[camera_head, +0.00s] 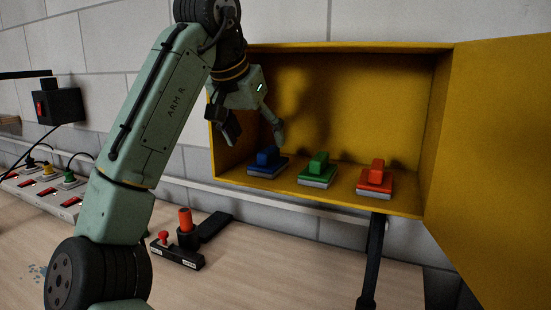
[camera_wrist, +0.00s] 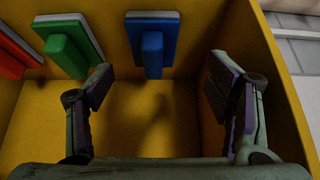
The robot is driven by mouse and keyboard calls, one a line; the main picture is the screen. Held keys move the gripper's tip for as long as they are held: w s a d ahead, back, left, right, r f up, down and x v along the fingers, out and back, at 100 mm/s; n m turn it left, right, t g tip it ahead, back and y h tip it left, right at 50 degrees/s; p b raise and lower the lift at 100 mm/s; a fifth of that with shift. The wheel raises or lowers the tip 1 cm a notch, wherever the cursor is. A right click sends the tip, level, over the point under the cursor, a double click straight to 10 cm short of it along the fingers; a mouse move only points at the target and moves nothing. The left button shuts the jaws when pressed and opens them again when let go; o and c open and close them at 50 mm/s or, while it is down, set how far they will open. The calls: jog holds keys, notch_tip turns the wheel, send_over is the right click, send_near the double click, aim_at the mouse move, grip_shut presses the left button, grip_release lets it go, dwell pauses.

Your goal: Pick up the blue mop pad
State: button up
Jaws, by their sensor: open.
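The blue mop pad (camera_head: 268,161) rests on the floor of the yellow cabinet, leftmost of three pads. It has a raised blue block on a flat base with a pale underside. In the wrist view the blue pad (camera_wrist: 151,45) is at the top centre, beyond the gap between the fingers. My gripper (camera_head: 253,130) is at the cabinet's left opening, above the blue pad and apart from it. Its fingers (camera_wrist: 165,95) are spread wide with nothing between them.
A green pad (camera_head: 317,168) and a red pad (camera_head: 375,178) stand to the right of the blue one. The yellow cabinet (camera_head: 370,90) has side walls close to my gripper and an open door (camera_head: 495,150) at right. A power strip (camera_head: 45,190) and a black-and-red device (camera_head: 186,240) are on the worktop.

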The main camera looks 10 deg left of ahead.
aim_at(267, 150)
jog(key=shift+x, duration=0.8)
jog(key=w+f+p, duration=0.1)
jog(key=w+d+f+p, duration=0.1)
jog(key=f, duration=0.1)
jog(key=shift+w+d+f, duration=0.15)
jog(key=shift+w+d, duration=0.05)
jog(key=shift+w, duration=0.2)
jog(key=shift+w+f, duration=0.25)
jog(key=shift+f, duration=0.2)
jog(key=c, duration=1.3)
jog(key=shift+r+b, duration=0.2)
jog(key=shift+b, duration=0.1)
jog(key=shift+s, duration=0.2)
jog(key=s+a+b, duration=0.1)
jog(key=s, duration=0.4)
jog(key=s+a+b, duration=0.1)
jog(key=s+b, duration=0.1)
jog(key=s, duration=0.4)
jog(key=s+a+b, duration=0.1)
jog(key=s+b, duration=0.1)
jog(key=s, duration=0.4)
jog(key=shift+s+a+r, duration=0.15)
jog(key=shift+a, duration=0.05)
